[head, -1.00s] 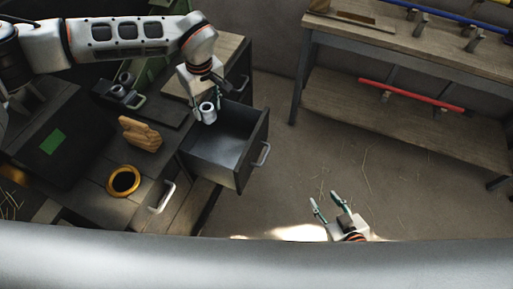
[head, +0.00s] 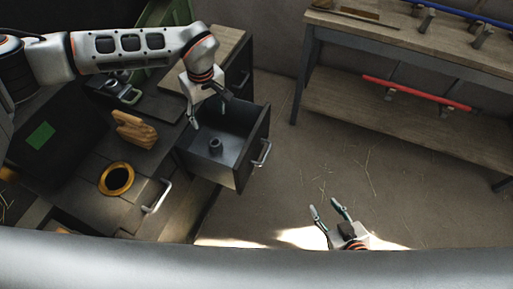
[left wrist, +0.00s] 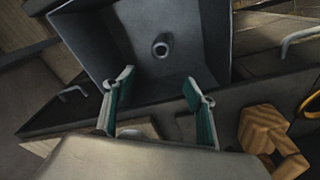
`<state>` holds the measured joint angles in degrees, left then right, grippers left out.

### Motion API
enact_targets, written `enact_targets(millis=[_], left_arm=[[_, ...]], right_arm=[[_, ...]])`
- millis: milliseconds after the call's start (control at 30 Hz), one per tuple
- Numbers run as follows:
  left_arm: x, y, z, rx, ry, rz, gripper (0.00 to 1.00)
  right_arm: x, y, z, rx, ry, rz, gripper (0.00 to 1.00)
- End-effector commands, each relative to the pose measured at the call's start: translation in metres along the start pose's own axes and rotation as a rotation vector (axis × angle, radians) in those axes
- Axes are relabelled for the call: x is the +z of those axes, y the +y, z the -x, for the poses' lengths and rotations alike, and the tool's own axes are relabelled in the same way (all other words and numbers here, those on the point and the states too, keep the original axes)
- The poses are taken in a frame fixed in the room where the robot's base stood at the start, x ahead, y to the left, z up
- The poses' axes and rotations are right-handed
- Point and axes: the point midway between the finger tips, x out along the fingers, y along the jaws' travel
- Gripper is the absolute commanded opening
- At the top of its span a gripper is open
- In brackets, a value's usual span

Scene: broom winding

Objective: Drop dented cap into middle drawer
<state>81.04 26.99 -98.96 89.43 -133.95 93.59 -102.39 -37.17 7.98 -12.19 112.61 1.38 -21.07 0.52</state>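The dented cap (head: 215,145), a small grey cylinder, stands inside the open drawer (head: 262,125). In the left wrist view the cap (left wrist: 161,49) shows as a small ring with a dark centre on the drawer's floor, its dent not visible. My right gripper (head: 326,211) is open and empty above the floor at bottom centre, far from the drawer.
A wooden hand (head: 134,130) and a yellow ring (head: 116,179) rest on the dark cabinet top. A metal handle (head: 158,196) is at the cabinet's front. A workbench (head: 375,95) with a red bar (head: 415,93) stands right. The floor between is clear apart from straw.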

Motion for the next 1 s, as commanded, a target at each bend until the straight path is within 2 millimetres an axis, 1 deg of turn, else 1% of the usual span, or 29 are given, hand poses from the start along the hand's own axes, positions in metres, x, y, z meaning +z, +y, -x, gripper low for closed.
enact_targets(millis=[233, 367, 467, 700, 800, 900, 1000], left_arm=[[0.000, 0.000, 0.001, 0.000, 0.000, 0.000, 0.55], [-0.001, 0.001, 0.009, 0.001, 0.002, 0.000, 0.55], [-0.001, 0.001, 0.025, 0.002, 0.003, 0.000, 0.55], [-0.001, 0.001, 0.074, 0.003, 0.003, -0.001, 0.55], [-0.001, 0.001, 0.092, 0.002, 0.003, -0.001, 0.55], [-0.001, 0.001, 0.106, 0.002, 0.003, 0.000, 0.55], [0.000, 0.000, 0.114, 0.000, 0.001, 0.000, 0.55]], right_arm=[[0.002, 0.002, -0.001, 0.002, -0.004, 0.002, 0.40], [0.002, 0.001, -0.001, 0.001, -0.004, 0.002, 0.40], [0.002, 0.001, -0.001, 0.001, -0.004, 0.001, 0.40], [0.002, 0.000, 0.000, 0.000, -0.004, 0.001, 0.40], [0.002, 0.000, 0.000, 0.000, -0.004, 0.001, 0.40], [0.002, 0.000, 0.000, 0.000, -0.004, 0.000, 0.40], [0.002, 0.000, 0.000, 0.000, -0.004, 0.000, 0.40]])
